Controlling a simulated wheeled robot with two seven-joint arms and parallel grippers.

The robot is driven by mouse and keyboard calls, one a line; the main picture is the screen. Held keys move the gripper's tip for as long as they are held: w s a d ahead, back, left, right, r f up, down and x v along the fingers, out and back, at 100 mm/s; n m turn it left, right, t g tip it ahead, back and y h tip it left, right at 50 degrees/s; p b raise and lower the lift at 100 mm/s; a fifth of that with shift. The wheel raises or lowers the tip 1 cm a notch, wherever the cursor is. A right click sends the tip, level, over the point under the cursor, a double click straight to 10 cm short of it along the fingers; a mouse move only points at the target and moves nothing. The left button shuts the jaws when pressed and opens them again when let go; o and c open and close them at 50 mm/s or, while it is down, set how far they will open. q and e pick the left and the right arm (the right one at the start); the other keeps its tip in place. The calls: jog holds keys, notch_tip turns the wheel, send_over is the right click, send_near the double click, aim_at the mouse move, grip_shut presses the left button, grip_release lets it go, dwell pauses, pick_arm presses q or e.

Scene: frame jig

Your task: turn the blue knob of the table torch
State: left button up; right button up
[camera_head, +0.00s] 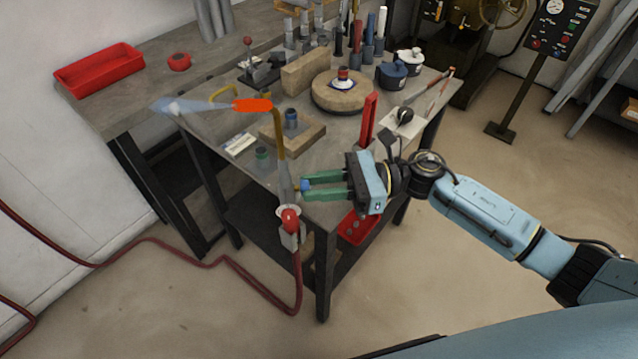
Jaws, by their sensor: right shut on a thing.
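The table torch (280,140) stands at the front left corner of the table, with a brass neck and an orange nozzle (252,105). A pale bluish flame (190,106) points left from the nozzle. The blue knob (304,185) sits low on the torch body, mostly hidden between the fingertips. My right gripper (306,187) reaches in from the right with green fingers, shut on the blue knob. A red hose (297,270) joins the torch's lower end. My left gripper is not in view.
The table (330,160) carries a wooden block with a small dark piece (291,119), a round wooden disc (340,98), a red upright bar (369,119) and several tools at the back. A red tray (100,68) lies on the left bench.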

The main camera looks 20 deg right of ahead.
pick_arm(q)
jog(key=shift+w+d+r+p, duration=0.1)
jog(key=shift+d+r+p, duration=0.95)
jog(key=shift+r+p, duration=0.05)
pick_arm(e)
jog(key=m, duration=1.2)
jog(key=shift+t, duration=0.4)
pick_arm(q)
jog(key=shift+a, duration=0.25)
pick_arm(e)
jog(key=o, duration=1)
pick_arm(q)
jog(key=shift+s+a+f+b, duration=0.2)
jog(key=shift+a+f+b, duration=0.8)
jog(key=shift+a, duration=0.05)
pick_arm(e)
jog(key=s+d, duration=0.2)
jog(key=d, duration=1.1)
jog(key=shift+f, duration=0.3)
